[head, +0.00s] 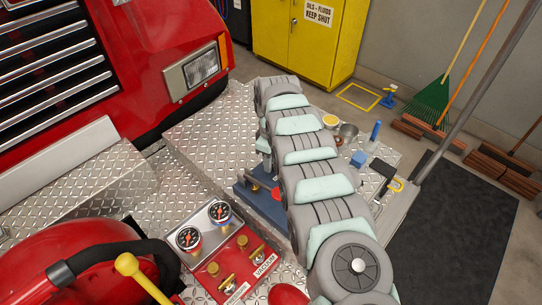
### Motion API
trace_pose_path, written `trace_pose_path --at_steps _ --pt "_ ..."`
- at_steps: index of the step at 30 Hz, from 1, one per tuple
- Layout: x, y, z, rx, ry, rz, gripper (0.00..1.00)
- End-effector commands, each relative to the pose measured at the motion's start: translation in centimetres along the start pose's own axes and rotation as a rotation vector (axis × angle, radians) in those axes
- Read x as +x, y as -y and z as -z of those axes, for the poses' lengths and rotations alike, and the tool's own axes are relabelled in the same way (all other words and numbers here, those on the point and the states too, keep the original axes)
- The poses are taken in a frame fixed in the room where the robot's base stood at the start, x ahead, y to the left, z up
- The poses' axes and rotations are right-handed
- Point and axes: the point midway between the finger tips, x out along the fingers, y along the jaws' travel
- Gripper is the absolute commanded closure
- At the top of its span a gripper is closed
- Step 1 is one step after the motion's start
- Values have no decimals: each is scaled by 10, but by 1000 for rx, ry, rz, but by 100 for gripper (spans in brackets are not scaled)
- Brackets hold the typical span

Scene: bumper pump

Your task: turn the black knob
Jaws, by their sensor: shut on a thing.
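My arm crosses the middle of the head view and bends down at its far end. My gripper (264,170) shows only in part, beside the arm's left edge, low over a dark blue base (250,197) on the diamond-plate bumper. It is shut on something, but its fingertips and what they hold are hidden. I cannot make out the black knob; it may be behind the gripper or the arm. A small red part (275,193) shows on the blue base, just below the gripper.
A red panel with two gauges (189,238) and brass valves (228,284) stands at the front. A blue bottle (375,131), a metal cup (348,131) and a yellow-handled tool (395,184) lie right of the arm. A grey pole (470,90) rises at the right.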

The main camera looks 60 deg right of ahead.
Motion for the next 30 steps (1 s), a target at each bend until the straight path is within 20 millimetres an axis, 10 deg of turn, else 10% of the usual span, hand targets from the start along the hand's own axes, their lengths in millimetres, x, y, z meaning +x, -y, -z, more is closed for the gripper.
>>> trace_pose_path --at_steps 30 --pt "2 -1 1 915 -4 -2 100"
